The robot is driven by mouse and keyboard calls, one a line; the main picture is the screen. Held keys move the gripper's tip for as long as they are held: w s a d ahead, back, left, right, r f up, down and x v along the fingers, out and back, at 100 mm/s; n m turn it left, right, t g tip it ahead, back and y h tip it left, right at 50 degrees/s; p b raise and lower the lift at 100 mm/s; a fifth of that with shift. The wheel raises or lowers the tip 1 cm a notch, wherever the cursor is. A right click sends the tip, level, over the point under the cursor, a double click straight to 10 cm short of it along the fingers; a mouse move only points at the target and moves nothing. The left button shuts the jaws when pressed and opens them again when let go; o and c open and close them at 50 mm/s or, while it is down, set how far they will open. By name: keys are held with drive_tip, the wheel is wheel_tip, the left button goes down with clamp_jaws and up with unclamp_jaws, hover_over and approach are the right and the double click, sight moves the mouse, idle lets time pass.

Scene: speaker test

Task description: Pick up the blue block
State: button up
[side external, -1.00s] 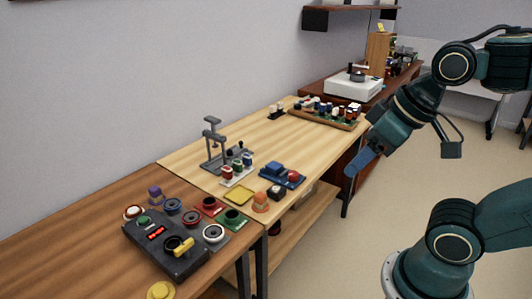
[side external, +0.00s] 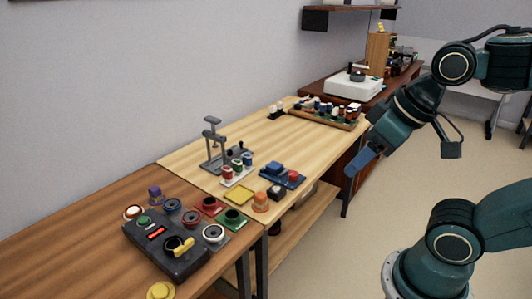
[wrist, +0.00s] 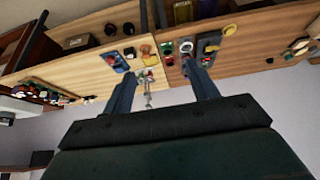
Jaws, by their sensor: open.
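The blue block (side external: 275,167) rests on a dark blue tray (side external: 293,184) near the right edge of the light wood table, beside a small red part. In the wrist view the blue tray (wrist: 115,62) shows small at upper left, and I cannot make out the block clearly on it. My gripper (side external: 354,168) hangs in the air right of the table, well apart from the block. In the wrist view my gripper (wrist: 160,70) has its two fingers wide apart with nothing held between them.
A grey press stand (side external: 213,145) and a white rack (side external: 239,173) with coloured spools stand left of the blue tray. A yellow tray (side external: 238,193) and an orange part (side external: 260,201) lie in front. A dark control box (side external: 165,244) sits on the brown table. The light table's middle is mostly clear.

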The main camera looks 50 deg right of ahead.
drive_tip(key=shift+o, duration=1.1)
drive_tip(key=g, duration=0.3)
hover_over(275, 166)
drive_tip(key=s, duration=0.2)
drive_tip(key=s+x, duration=0.2)
drive_tip(key=x, duration=0.6)
drive_tip(key=s+f+x, duration=0.1)
drive_tip(key=x, duration=0.8)
drive_tip(key=s+x, duration=0.2)
drive_tip(key=x, duration=0.6)
drive_tip(key=shift+s+d+f, duration=0.1)
drive_tip(key=shift+s+f, duration=0.1)
drive_tip(key=shift+f, duration=0.2)
drive_tip(key=shift+w+f+t, duration=0.1)
drive_tip(key=shift+f+t, duration=0.05)
drive_tip(key=shift+t, duration=0.15)
